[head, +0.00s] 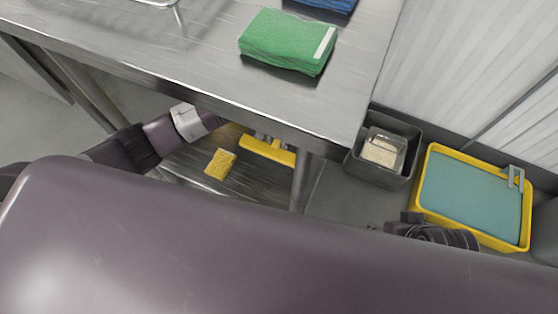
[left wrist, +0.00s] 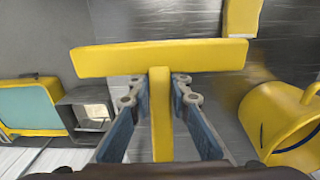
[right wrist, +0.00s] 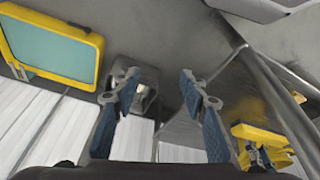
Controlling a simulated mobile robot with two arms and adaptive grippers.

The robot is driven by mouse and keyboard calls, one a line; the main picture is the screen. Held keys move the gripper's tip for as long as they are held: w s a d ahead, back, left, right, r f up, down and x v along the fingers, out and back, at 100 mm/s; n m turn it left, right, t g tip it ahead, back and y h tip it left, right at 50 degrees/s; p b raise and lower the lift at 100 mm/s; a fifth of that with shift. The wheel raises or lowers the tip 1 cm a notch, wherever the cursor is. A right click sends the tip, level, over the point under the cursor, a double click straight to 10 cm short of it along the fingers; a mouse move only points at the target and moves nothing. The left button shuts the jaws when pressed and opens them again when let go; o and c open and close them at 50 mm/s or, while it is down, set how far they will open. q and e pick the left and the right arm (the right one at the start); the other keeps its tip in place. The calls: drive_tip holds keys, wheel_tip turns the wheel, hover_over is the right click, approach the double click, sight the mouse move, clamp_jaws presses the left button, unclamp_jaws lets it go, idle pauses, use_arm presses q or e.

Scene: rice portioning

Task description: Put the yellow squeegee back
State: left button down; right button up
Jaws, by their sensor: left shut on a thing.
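The yellow squeegee (head: 267,151) is under the steel table, over the lower shelf (head: 195,162). In the left wrist view its wide head (left wrist: 160,58) lies across the picture and its handle runs between my fingers. My left gripper (left wrist: 156,92) is shut on that handle; in the head view it is mostly hidden by the table edge. The right wrist view also shows the squeegee (right wrist: 258,133) with the left gripper on it. I cannot tell whether the squeegee touches the shelf. My right gripper (right wrist: 160,84) is open and empty, right of the table.
A yellow sponge (head: 220,164) lies on the shelf near the squeegee. A yellow bucket (left wrist: 275,120) stands close by at right in the left wrist view. A table leg (head: 303,183) is near. A grey bin (head: 357,165) and yellow-rimmed tray (head: 426,166) stand right. Green cloths (head: 280,40) lie on the tabletop.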

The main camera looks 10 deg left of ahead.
use_arm(q)
drive_tip(key=b, duration=0.2)
hover_over(278, 165)
wheel_tip(278, 165, down, 6)
use_arm(e)
drive_tip(key=w+a+r+t+y, duration=0.1)
drive_tip(key=w+a+r+t, duration=0.1)
drive_tip(key=w, duration=0.3)
drive_tip(key=w+a+r+t, duration=0.1)
drive_tip(key=w+t, duration=0.2)
drive_tip(key=w, duration=0.2)
use_arm(q)
wheel_tip(278, 165, down, 3)
drive_tip(key=shift+r+b, duration=0.15)
drive_tip(key=shift+b, duration=0.2)
wheel_tip(278, 165, down, 4)
drive_tip(key=shift+r+b, duration=0.2)
drive_tip(key=shift+b, duration=0.6)
drive_tip(key=shift+f, duration=0.1)
use_arm(e)
drive_tip(key=w+a+r+t+y, duration=0.2)
drive_tip(key=w+a+r+t, duration=0.2)
drive_tip(key=r, duration=0.9)
drive_tip(key=w+t, duration=0.3)
drive_tip(key=w, duration=0.1)
drive_tip(key=shift+w+r+n+y, duration=0.3)
drive_tip(key=shift+w, duration=0.05)
